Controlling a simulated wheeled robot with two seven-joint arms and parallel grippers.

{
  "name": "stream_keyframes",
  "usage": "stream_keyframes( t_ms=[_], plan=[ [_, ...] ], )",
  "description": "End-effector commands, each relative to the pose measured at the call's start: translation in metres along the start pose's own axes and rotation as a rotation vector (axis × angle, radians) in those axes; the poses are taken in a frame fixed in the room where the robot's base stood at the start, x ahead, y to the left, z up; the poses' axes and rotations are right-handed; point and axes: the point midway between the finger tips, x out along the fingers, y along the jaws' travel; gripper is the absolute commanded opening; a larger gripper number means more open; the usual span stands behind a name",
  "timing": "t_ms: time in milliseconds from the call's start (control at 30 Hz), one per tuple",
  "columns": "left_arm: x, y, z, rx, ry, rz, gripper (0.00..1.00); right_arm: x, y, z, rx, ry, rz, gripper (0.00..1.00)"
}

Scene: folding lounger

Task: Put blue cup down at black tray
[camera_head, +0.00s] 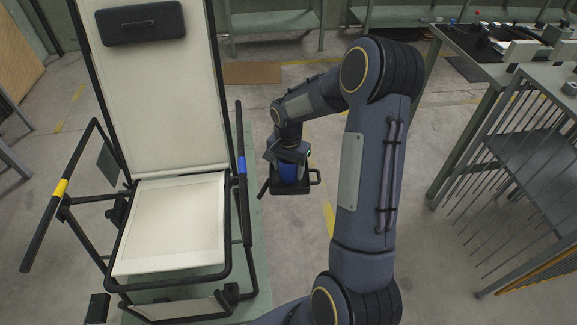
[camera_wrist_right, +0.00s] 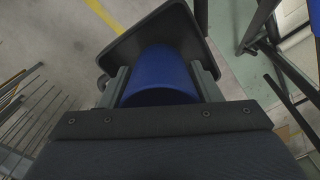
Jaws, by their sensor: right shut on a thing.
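My right gripper (camera_head: 287,158) is shut on the blue cup (camera_head: 289,173), with the fingers pointing down. The black tray (camera_head: 294,190) is to the right of the lounger, and the cup is over it, inside its outline. In the right wrist view the blue cup (camera_wrist_right: 160,76) is between the two fingers, with the black tray (camera_wrist_right: 128,47) around and beyond it. The gripper hides the cup's near part, and I cannot tell if its base touches the tray. My left gripper is not in view.
The cream lounger (camera_head: 165,215) with a black frame and dark headrest (camera_head: 140,23) stands left of the tray. A blue band (camera_head: 242,165) is on its right armrest. A work table (camera_head: 490,70) and a rack of thin rods (camera_head: 520,165) are on the right. Open floor lies between.

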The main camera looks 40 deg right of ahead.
Motion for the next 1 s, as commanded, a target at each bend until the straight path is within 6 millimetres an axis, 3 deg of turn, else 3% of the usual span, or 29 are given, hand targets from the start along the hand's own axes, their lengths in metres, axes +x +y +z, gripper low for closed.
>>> stream_keyframes(
  t_ms=[1000],
  plan=[
    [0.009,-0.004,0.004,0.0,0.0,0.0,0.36,0.013,0.0,0.0,0.0,0.0,-0.001,0.35]
  ],
)
